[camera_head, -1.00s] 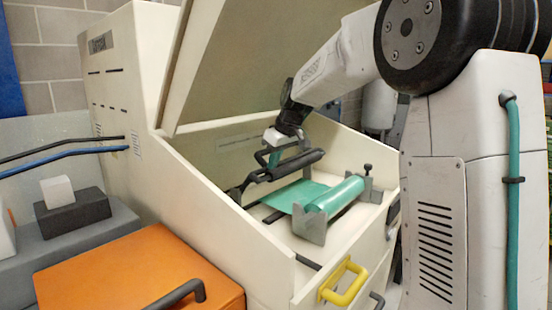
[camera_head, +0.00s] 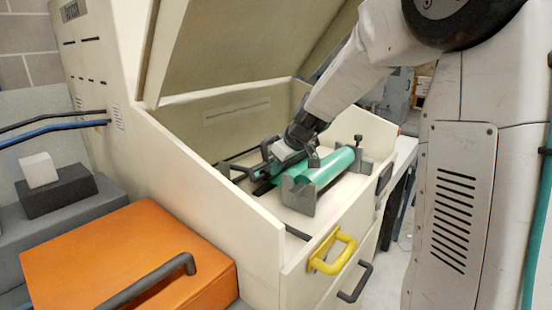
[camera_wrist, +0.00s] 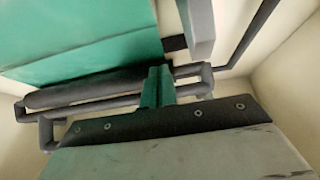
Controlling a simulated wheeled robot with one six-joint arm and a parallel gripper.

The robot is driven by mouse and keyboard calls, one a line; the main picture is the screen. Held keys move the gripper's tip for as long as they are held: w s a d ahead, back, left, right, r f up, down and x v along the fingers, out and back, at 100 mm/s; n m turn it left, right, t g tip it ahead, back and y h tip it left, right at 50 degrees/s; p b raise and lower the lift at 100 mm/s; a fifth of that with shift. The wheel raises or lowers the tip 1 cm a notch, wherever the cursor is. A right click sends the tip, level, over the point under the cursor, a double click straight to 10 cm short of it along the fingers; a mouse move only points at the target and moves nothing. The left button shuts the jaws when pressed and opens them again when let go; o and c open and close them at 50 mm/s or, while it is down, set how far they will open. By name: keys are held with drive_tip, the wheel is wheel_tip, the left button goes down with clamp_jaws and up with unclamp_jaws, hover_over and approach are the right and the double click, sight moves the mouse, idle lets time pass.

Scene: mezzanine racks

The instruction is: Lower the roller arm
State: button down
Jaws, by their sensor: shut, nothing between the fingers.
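The roller arm, a dark grey roller on a bent bar frame (camera_head: 243,172), lies low inside the open cream machine, beside the green roll (camera_head: 325,168). In the wrist view the roller (camera_wrist: 85,90) spans the edge of the green sheet (camera_wrist: 80,35), close to it; I cannot tell whether it touches. My gripper (camera_head: 284,152) is over the roller arm and partly hides it. In the wrist view its teal fingertips (camera_wrist: 157,84) are shut and empty, against or just over the frame's bar.
The machine's lid (camera_head: 235,45) stands raised above my arm. Grey brackets (camera_head: 299,194) hold the roll. The front wall carries a yellow handle (camera_head: 333,252). An orange box (camera_head: 125,255) stands at the left front. The machine's side walls closely flank my gripper.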

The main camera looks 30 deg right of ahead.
drive_tip(key=shift+f, duration=0.75)
drive_tip(key=v, duration=0.8)
drive_tip(key=shift+f, duration=0.1)
idle(0.3)
